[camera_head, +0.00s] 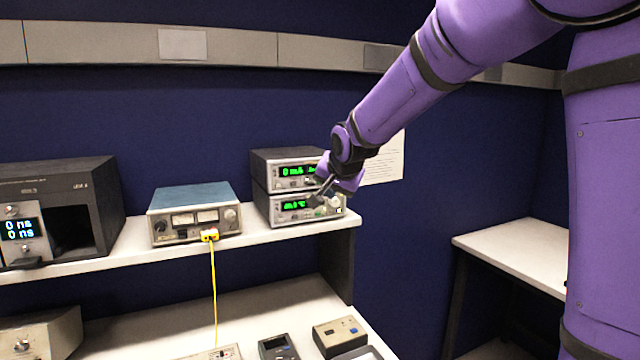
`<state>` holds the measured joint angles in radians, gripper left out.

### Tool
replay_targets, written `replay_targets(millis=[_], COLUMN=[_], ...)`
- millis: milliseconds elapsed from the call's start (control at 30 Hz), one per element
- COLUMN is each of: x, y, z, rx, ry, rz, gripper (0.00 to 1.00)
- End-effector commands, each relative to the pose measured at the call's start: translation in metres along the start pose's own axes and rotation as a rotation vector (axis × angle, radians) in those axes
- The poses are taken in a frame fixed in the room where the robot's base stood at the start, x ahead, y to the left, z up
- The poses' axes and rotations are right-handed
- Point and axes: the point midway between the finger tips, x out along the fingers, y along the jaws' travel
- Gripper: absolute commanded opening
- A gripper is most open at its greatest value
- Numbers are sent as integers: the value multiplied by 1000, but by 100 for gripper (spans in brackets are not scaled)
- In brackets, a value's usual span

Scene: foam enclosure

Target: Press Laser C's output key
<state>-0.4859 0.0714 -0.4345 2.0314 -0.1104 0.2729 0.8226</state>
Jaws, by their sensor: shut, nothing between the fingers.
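Two grey instruments are stacked at the right end of the shelf. The upper instrument (283,158) has a green display reading 0 mA. The lower instrument (277,212) has a green display ending in °C, with small keys and a knob on its right. No Laser C label is legible, and I cannot tell which key is the output key. My gripper (314,199) is shut and empty, in front of the right side of the stack. Its tips overlap the lower front panel and hide part of both panels. I cannot tell whether they touch it.
A blue-topped meter box (192,197) with a yellow cable (214,290) stands left of the stack. A black unit (75,185) is farther left. The shelf (250,238) ends just right of the stack. Small boxes (340,334) sit on the bench below.

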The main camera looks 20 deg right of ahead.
Motion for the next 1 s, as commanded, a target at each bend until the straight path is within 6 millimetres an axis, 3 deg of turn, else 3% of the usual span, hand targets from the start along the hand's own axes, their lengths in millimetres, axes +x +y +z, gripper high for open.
replay_targets(millis=[333,1000], x=[22,25], y=[-16,-18], z=[-16,-18], rx=[1,0], ry=[0,0], rz=[1,0], gripper=[0,0])
